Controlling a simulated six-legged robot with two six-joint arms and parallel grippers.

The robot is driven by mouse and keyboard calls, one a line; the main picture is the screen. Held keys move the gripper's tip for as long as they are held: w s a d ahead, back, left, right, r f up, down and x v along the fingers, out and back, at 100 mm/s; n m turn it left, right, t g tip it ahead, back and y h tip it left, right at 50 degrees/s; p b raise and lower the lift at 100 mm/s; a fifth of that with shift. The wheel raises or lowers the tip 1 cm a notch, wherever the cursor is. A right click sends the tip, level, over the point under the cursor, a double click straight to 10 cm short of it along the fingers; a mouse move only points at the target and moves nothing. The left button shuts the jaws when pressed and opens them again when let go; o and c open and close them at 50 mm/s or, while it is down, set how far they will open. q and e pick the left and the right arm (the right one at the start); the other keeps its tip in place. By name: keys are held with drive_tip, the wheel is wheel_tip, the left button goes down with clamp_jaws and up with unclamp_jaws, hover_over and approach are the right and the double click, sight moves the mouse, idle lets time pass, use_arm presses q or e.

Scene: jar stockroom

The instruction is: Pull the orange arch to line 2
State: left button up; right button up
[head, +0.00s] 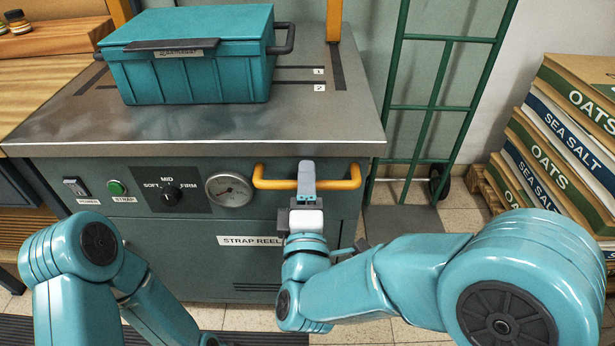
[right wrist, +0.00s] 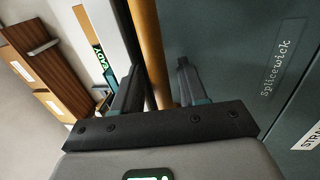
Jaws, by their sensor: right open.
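The orange arch (head: 334,20) shows at the top of the head view as two upright posts; its top is out of frame. Its right post stands at the back end of a dark slot, behind line 1 (head: 300,68) and line 2 (head: 300,86) on the bench top. A teal lidded box (head: 190,75) sits on the bench and covers part of the lines. My right gripper (head: 306,175) is at the orange bar handle (head: 270,183) on the bench front. In the right wrist view, the bar (right wrist: 151,50) passes between its open fingers (right wrist: 160,88). My left gripper is out of view.
A green hand truck (head: 425,105) stands to the right, beside stacked oats and sea salt boxes (head: 560,135). The bench top's front strip is clear.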

drive_tip(key=shift+w, duration=0.1)
clamp_jaws()
